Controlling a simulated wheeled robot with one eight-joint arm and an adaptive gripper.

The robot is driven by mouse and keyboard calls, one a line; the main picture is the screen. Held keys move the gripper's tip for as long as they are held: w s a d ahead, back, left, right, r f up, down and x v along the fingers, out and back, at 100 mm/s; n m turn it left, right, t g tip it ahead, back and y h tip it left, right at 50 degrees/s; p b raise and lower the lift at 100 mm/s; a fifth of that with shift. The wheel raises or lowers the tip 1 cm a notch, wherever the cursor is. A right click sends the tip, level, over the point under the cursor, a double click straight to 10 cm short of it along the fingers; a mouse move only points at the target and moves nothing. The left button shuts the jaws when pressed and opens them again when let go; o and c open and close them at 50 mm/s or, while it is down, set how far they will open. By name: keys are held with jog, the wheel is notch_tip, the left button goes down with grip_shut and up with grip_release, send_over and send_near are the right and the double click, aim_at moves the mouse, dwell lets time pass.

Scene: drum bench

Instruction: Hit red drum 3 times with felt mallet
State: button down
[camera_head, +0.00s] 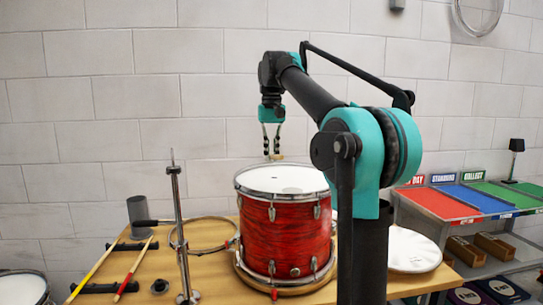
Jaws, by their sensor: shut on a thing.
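The red drum (287,235) stands upright on the wooden bench, with a white head and chrome rims. My gripper (271,150) points down above the drum's far rim, apart from the head. Its fingers are shut on a small tan thing (275,157) at their tips. Too little of it shows to tell whether it is the felt mallet. A yellow stick (95,268) and a red stick (135,270) lie across dark rests at the left. A grey cylinder (140,211) with a dark bar beside it is at the back left; I cannot tell what it is.
A chrome stand (177,220) rises left of the drum. A hoop (206,236) lies behind it. A white disc-like pad (412,250) is at the right. Red, blue and green labelled trays (430,202) stand further right. Another drum (22,288) shows at lower left.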

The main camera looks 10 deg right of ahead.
jog(key=shift+r+g, duration=0.3)
jog(key=shift+r, duration=0.35)
notch_tip(320, 180, down, 7)
notch_tip(320, 180, up, 6)
jog(key=shift+r, duration=0.1)
dwell(0.4)
jog(key=shift+w+a+r, duration=0.1)
jog(key=shift+a+r, duration=0.3)
jog(key=shift+a, duration=0.45)
